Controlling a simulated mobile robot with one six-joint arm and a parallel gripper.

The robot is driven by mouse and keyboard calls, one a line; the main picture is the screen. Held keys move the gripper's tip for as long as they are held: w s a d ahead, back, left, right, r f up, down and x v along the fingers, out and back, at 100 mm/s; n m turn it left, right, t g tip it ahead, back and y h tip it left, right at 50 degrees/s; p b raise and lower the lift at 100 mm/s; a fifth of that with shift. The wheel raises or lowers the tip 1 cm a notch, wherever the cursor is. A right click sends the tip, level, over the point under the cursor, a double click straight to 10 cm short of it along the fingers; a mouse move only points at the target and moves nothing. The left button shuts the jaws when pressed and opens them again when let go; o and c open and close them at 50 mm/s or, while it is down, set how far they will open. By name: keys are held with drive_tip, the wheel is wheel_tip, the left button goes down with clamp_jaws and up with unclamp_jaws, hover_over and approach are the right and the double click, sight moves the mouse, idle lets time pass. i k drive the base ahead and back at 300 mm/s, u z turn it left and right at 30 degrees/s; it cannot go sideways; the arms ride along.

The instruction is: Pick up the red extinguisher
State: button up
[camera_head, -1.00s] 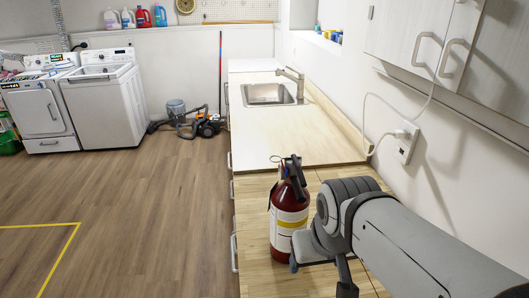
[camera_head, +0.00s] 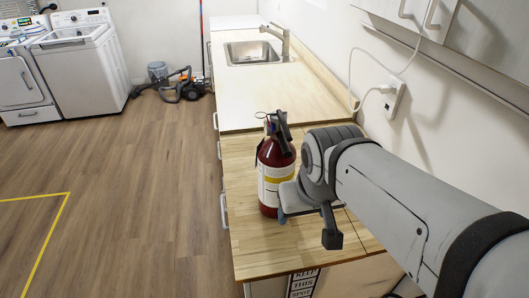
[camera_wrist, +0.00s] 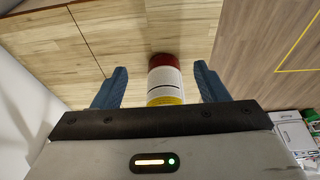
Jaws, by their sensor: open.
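The red extinguisher (camera_head: 267,194) stands upright on the wooden counter, with a white and yellow label and a black handle on top. My gripper (camera_head: 286,200) is at its right side, low on the body, partly hidden by my own wrist. In the wrist view the extinguisher (camera_wrist: 164,80) appears upside down between the two blue fingers of my gripper (camera_wrist: 161,78). The fingers are open, with a visible gap on each side of it. Its top is hidden behind the gripper body in that view.
The wooden counter (camera_head: 262,248) ends just in front of the extinguisher. A pale counter (camera_head: 255,98) with a sink (camera_head: 258,53) lies behind. A wall with an outlet (camera_head: 392,97) and a cable is on the right. The floor (camera_head: 150,190) on the left is clear.

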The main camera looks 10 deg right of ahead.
sight(276, 158)
drive_tip(key=k, duration=0.55)
drive_tip(key=z, duration=3.15)
drive_tip(key=k, duration=1)
drive_tip(key=u, duration=1.6)
drive_tip(key=i, duration=0.5)
drive_tip(key=z, duration=0.15)
